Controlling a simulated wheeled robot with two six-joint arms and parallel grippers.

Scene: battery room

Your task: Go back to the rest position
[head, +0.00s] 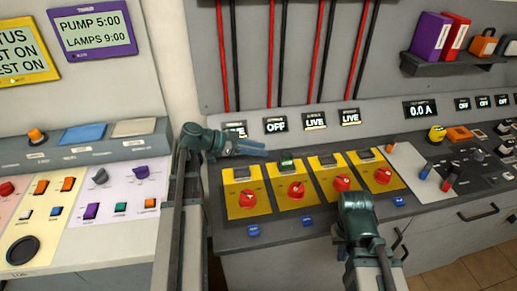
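My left gripper (264,150) hangs over the back left of the console, its bluish fingers pointing right, just behind the yellow switch panels. Nothing is visible between its fingers, and their gap is too unclear to judge. My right gripper (352,197) is at the front of the console, in front of the two right yellow panels. It is seen from behind, so its fingertips and anything between them are hidden. Red rotary knobs sit on the yellow panels: the first (248,199), the second (296,190), the third (342,182) and the fourth (383,176).
Small displays stand behind the panels, one reading OFF (276,125) and others LIVE (314,121). A left console (110,240) carries buttons and knobs. A shelf (455,65) holds a purple binder (430,36) and a red binder (455,34). Red and black cables run up the wall.

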